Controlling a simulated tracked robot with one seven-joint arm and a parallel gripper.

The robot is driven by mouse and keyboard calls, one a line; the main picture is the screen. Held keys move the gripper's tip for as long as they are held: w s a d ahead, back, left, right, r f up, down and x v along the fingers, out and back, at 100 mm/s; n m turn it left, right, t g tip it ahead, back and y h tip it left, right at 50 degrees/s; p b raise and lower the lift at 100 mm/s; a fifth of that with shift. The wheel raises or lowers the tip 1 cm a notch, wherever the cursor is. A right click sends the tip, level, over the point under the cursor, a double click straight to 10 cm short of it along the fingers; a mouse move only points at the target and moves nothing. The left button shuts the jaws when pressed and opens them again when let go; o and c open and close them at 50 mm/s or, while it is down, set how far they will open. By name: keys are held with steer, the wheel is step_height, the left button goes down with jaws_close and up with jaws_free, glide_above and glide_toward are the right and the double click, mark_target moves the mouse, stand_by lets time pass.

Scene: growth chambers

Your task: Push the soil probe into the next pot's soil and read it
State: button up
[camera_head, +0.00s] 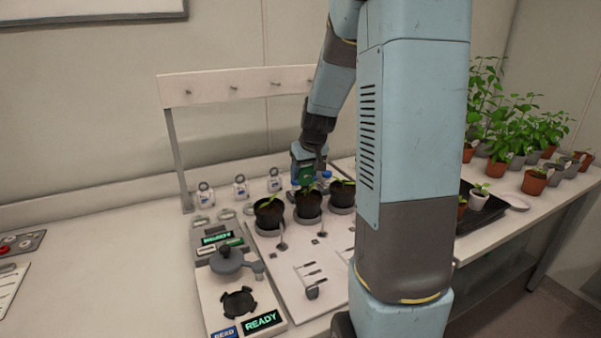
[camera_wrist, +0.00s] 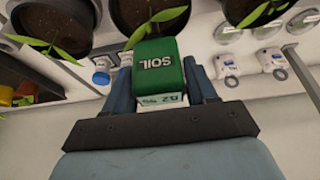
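My gripper (camera_head: 305,172) is shut on the green soil probe (camera_head: 307,177), above and just behind the middle pot (camera_head: 308,206) in the head view. In the wrist view the probe (camera_wrist: 158,65) sits between both fingers, its SOIL label upside down. Its small white display (camera_wrist: 163,100) shows characters too small to read surely. The probe's tip is hidden, so I cannot tell whether it is in soil. A left pot (camera_head: 269,214) and a right pot (camera_head: 342,193) stand beside the middle one. All three are dark, with soil and a small seedling.
A station with lit READY signs (camera_head: 262,321) stands left of the pots. A white rack with pegs (camera_head: 235,86) spans the back. More potted plants (camera_head: 513,135) stand at right. The left bench is mostly clear.

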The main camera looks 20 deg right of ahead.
steer(key=o, duration=0.5)
steer(key=shift+c, duration=0.2)
steer(key=v, duration=1.3)
steer(key=shift+s+r, duration=0.15)
steer(key=shift+r, duration=0.2)
steer(key=s+a, duration=0.4)
steer(key=s, duration=0.3)
steer(key=s+a+r, duration=0.1)
steer(key=s+a, duration=0.3)
steer(key=s, duration=0.4)
steer(key=s+a+r+t, duration=0.1)
steer(key=s+a, duration=0.3)
steer(key=s, duration=0.4)
steer(key=shift+s+a, duration=0.15)
steer(key=shift+a, duration=0.2)
steer(key=shift+r, duration=0.1)
